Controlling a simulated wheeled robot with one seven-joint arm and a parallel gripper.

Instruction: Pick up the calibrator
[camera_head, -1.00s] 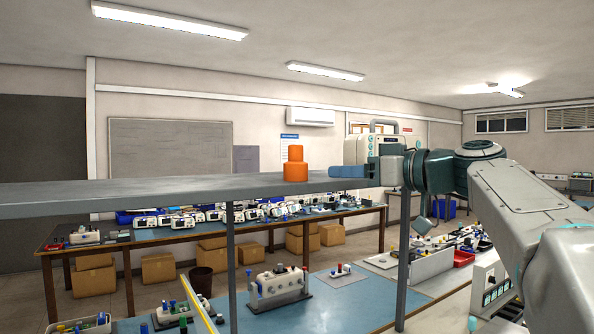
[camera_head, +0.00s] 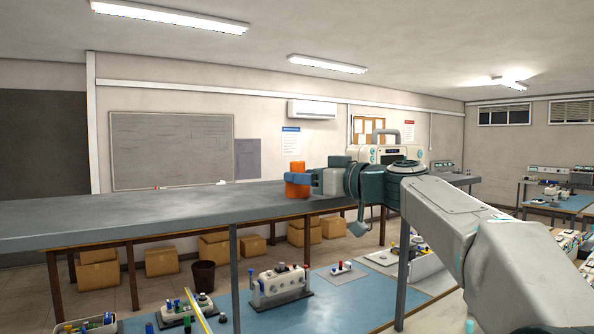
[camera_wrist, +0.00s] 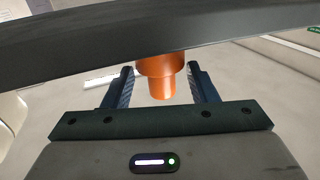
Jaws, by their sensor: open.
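The calibrator, taken to be the orange stepped cylinder (camera_head: 296,192), stands upright on a grey shelf (camera_head: 130,217) in the head view. Part of it is hidden behind a blue finger of my gripper (camera_head: 297,178). In the wrist view the calibrator (camera_wrist: 160,75) is between the two dark fingers of my gripper (camera_wrist: 160,70), its narrow end towards the palm. A gap shows on each side of it, so the fingers are open around it and not closed on it. The shelf (camera_wrist: 100,32) crosses the top of the wrist view.
A pale instrument with a carrying handle (camera_head: 385,153) shows behind my wrist in the head view. The shelf left of the calibrator is bare. Below is a blue-topped bench (camera_head: 345,300) with several devices. Cardboard boxes (camera_head: 162,261) stand on the floor behind.

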